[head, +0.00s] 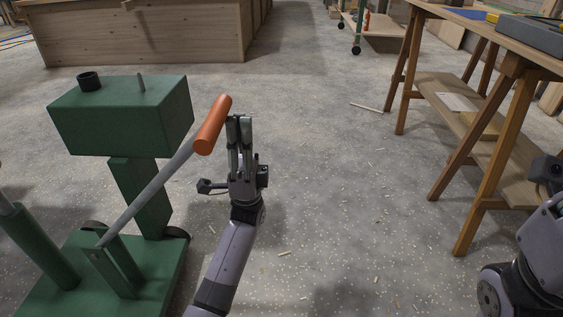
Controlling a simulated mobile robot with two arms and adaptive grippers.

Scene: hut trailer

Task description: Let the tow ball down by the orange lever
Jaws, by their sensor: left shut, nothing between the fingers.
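The orange lever is a grey bar with an orange grip (213,125). It slants up and right from a pivot on the green base (150,270) of a green machine. My left gripper (239,120) points away from me just right of the orange grip. Its fingers are together with nothing between them. The fingertips are close beside the grip; I cannot tell whether they touch it. I cannot make out a tow ball. My right arm shows at the right edge, but its fingers are out of the picture.
The green box (120,115) on its post carries a black ring (88,81) and a thin pin (141,83). A wooden trestle table (490,35) stands at the right, a wooden counter (140,35) at the back left. The chip-strewn floor between is mostly clear.

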